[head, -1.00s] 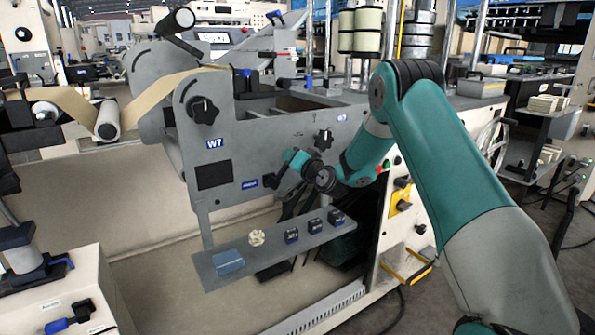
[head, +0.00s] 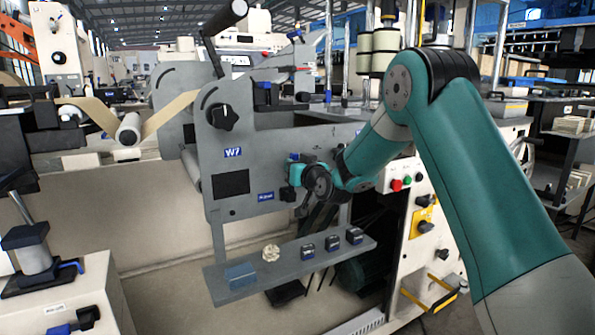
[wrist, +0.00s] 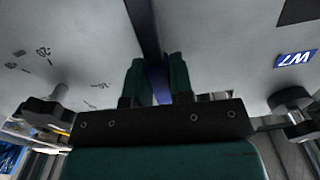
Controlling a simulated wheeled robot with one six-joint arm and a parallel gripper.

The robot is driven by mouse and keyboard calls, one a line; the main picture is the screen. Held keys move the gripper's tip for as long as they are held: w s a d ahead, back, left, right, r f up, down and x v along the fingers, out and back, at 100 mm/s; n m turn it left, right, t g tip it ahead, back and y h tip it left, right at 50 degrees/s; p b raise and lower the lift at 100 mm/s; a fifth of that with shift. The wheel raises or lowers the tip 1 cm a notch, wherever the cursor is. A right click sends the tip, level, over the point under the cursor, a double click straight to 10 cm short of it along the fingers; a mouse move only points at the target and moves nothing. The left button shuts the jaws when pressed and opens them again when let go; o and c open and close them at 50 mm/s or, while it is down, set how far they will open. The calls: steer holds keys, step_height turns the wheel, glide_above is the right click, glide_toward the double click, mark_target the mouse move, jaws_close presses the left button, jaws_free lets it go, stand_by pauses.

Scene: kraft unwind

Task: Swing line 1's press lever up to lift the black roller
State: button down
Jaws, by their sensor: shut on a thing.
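My gripper (wrist: 157,85) is shut on the press lever. In the wrist view the lever (wrist: 145,25) is a dark bar, with a blue part showing between the teal fingertips. In the head view my gripper (head: 295,174) is in front of the grey W7 panel (head: 300,145), right of its dark window, and mostly hides the lever. The black roller (head: 222,19), with a pale end, stands raised on a steep dark arm (head: 213,57) above the panel's upper left.
A grey shelf (head: 255,262) below the panel holds small dark blocks and a pale round part. A black knob (head: 223,117) sticks out at the panel's upper left.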

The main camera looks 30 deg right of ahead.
steer(key=shift+a, duration=0.1)
stand_by(0.3)
steer(key=c, duration=1)
jaws_free()
steer(key=s+b, duration=0.4)
steer(key=s, duration=1.3)
steer(key=shift+s+d+b, duration=0.2)
steer(key=shift+d+b, duration=0.1)
steer(key=shift+b, duration=0.1)
